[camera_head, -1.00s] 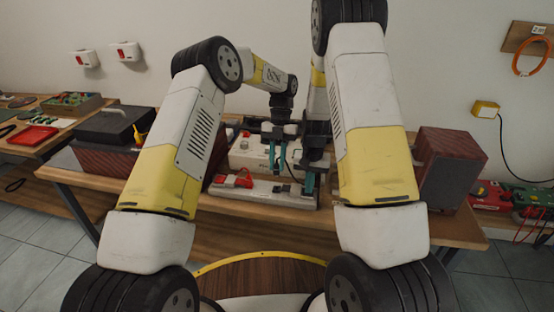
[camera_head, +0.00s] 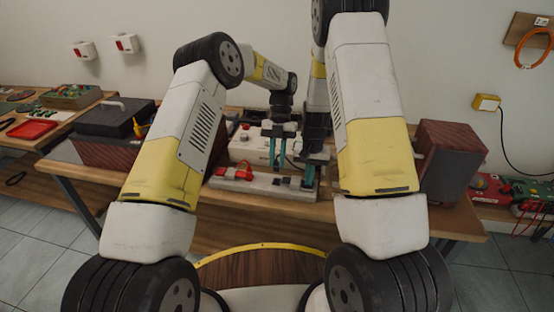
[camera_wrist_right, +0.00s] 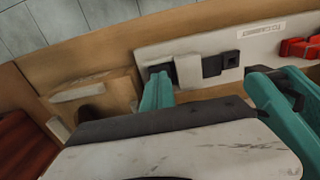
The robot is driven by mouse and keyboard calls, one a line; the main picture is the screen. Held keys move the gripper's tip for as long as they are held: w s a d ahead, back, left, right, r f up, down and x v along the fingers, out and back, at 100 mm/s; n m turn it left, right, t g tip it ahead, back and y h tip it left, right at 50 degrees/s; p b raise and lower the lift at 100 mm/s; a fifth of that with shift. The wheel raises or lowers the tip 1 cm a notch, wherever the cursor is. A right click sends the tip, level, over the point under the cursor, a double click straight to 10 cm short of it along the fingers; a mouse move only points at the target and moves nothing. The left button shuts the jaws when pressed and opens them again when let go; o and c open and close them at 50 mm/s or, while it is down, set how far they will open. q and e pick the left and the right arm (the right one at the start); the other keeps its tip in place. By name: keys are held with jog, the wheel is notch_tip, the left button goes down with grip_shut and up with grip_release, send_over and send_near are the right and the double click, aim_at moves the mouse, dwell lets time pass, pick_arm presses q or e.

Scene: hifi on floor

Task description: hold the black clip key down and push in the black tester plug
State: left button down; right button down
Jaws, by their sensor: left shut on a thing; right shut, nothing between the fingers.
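The grey terminal strip (camera_head: 262,187) lies in front of the white hifi unit. In the right wrist view its black clip (camera_wrist_right: 212,66) has a dark socket and a black key (camera_wrist_right: 160,70). My right gripper (camera_head: 311,178) is shut and empty; in the wrist view its teal fingertips (camera_wrist_right: 156,98) are at the black key, which they partly hide. I cannot tell how far the key is down. My left gripper (camera_head: 274,150) is to the left, shut on a small dark thing, apparently the black tester plug (camera_wrist_right: 287,92), apart from the socket.
Red clips (camera_head: 235,175) sit on the strip's left part. The white hifi unit (camera_head: 250,150) stands behind. A reddish speaker (camera_head: 450,165) is at the right, and a dark turntable case (camera_head: 112,120) at the left. The wooden bench edge (camera_head: 330,215) is in front.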

aim_at(277, 168)
pick_arm(q)
jog(key=shift+f, duration=2.15)
dwell(3.2)
jog(key=c, duration=1.2)
grip_release()
jog(key=shift+c, duration=0.2)
jog(key=v, duration=1.2)
jog(key=shift+r, duration=0.1)
jog(key=shift+r, duration=2.95)
